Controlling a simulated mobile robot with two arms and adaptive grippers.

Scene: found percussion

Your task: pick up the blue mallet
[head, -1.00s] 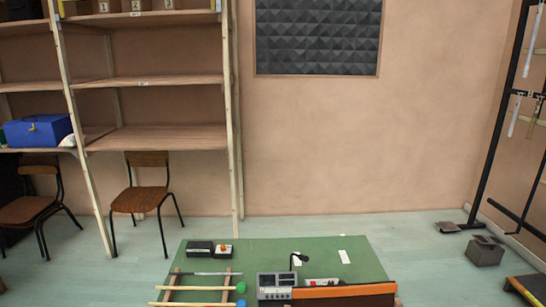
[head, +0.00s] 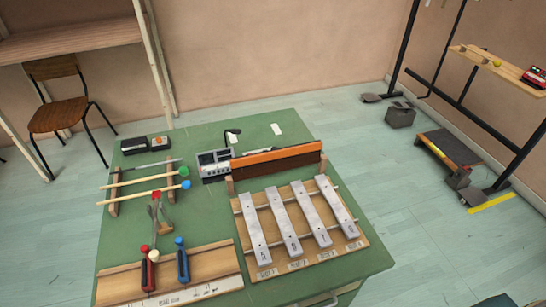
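The blue mallet (head: 186,184) has a blue head at the right end of a long pale wooden stick. It lies across a low wooden rack (head: 114,191) on the left part of the green table (head: 210,220). A similar mallet with a green head (head: 184,171) lies parallel just behind it, and a dark thin rod (head: 148,165) lies behind that. Neither of my grippers is in view.
Red- and blue-handled tools (head: 182,263) stand at a wooden board in front. A grey device (head: 214,163) and black boxes (head: 147,144) sit behind.

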